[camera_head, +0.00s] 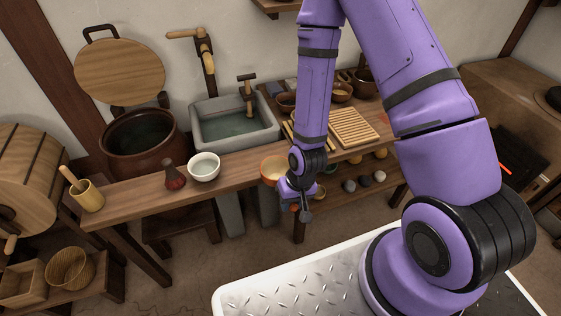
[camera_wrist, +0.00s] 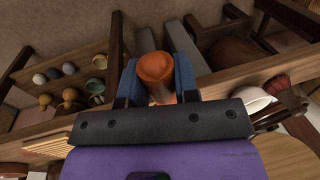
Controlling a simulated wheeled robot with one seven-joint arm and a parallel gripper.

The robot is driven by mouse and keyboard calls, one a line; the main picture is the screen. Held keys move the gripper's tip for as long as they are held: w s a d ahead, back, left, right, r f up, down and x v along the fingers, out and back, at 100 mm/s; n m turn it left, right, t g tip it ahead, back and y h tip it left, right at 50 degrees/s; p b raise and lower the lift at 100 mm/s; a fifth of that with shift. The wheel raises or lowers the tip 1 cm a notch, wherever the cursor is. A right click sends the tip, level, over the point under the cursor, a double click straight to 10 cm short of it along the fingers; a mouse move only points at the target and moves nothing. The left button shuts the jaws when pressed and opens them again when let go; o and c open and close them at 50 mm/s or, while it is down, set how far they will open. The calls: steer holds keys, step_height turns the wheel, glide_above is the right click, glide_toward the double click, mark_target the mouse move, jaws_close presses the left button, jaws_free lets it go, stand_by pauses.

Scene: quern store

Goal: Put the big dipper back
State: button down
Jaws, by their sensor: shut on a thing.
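My gripper (camera_head: 300,196) hangs just in front of the long wooden bench, right of its middle. In the wrist view my gripper (camera_wrist: 157,82) has its blue fingers shut on an orange-brown rounded piece (camera_wrist: 156,68), which looks like part of the big dipper. In the head view an orange-brown bowl with a pale inside (camera_head: 273,168) shows beside the gripper, at the bench's front edge. It seems to be the dipper's cup, but its join to the held piece is hidden. The dark round jar (camera_head: 140,148) stands open at the left behind the bench, its wooden lid (camera_head: 119,71) upright behind it.
The bench (camera_head: 140,198) carries a wooden cup (camera_head: 90,198) with a stick in it, a red-brown brush (camera_head: 174,178) and a white bowl (camera_head: 204,168). A stone sink (camera_head: 208,132) with water stands behind. A slatted rack (camera_head: 354,128) lies at the right. A lower shelf holds several small round things.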

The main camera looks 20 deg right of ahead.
steer(key=w+d+f, duration=0.2)
steer(key=w, duration=0.5)
steer(key=w+d+f, duration=0.3)
steer(key=w, duration=0.4)
steer(key=shift+w, duration=0.25)
steer(key=shift+d, duration=0.1)
steer(key=c, duration=0.9)
jaws_free()
steer(key=shift+o, duration=0.2)
